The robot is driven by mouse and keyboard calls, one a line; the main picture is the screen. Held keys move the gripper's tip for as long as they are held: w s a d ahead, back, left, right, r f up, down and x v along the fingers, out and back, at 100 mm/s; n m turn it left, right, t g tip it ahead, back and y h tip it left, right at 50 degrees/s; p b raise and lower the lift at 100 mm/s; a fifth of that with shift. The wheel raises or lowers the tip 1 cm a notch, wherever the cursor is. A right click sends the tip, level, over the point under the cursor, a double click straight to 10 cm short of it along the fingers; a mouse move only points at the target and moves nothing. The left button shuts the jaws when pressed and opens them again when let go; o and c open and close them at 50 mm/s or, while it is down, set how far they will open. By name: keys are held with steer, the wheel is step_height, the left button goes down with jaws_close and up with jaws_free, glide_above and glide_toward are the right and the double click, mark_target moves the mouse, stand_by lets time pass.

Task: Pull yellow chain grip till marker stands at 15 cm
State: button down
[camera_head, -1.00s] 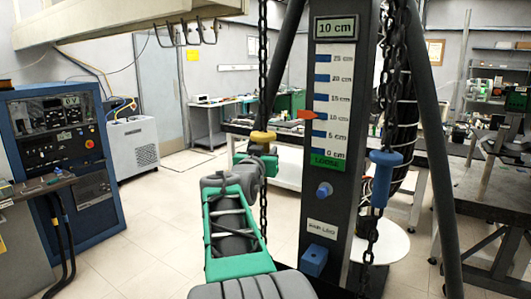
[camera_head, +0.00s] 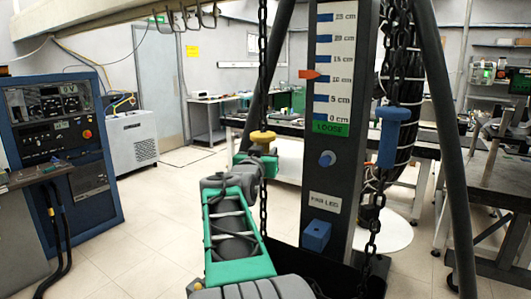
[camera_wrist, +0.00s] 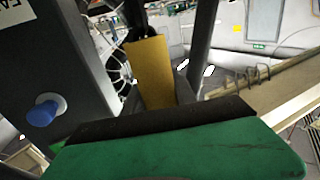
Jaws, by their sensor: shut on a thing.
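The yellow chain grip (camera_head: 263,137) hangs on the left chain. My gripper (camera_head: 258,160) is shut on it, at the end of my green arm. In the wrist view the yellow grip (camera_wrist: 150,72) stands beyond a dark pad and a green finger (camera_wrist: 180,150); the exact contact is hidden. The orange marker (camera_head: 309,74) points at the scale (camera_head: 338,68), slightly above the 10 cm label and below 15 cm. A green LOOSE band (camera_head: 330,128) lies at the scale's bottom.
A blue chain grip (camera_head: 393,135) hangs on the right chain beside the post. Dark tripod legs (camera_head: 448,140) flank the post. A blue knob (camera_head: 327,158) and blue block (camera_head: 316,236) stick out from it. A blue control cabinet (camera_head: 62,150) stands left; floor between is clear.

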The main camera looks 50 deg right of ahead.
step_height(320, 180, down, 10)
steer(key=b, duration=0.7)
steer(key=shift+f, duration=0.25)
steer(key=shift+r, duration=0.1)
steer(key=c, duration=1.5)
jaws_free()
steer(key=o, duration=0.5)
steer(key=shift+r, duration=0.25)
steer(key=v, duration=0.7)
steer(key=shift+s+a+b, duration=0.25)
steer(key=shift+a+b, duration=0.05)
steer(key=shift+a, duration=0.05)
steer(key=shift+w+a, duration=0.1)
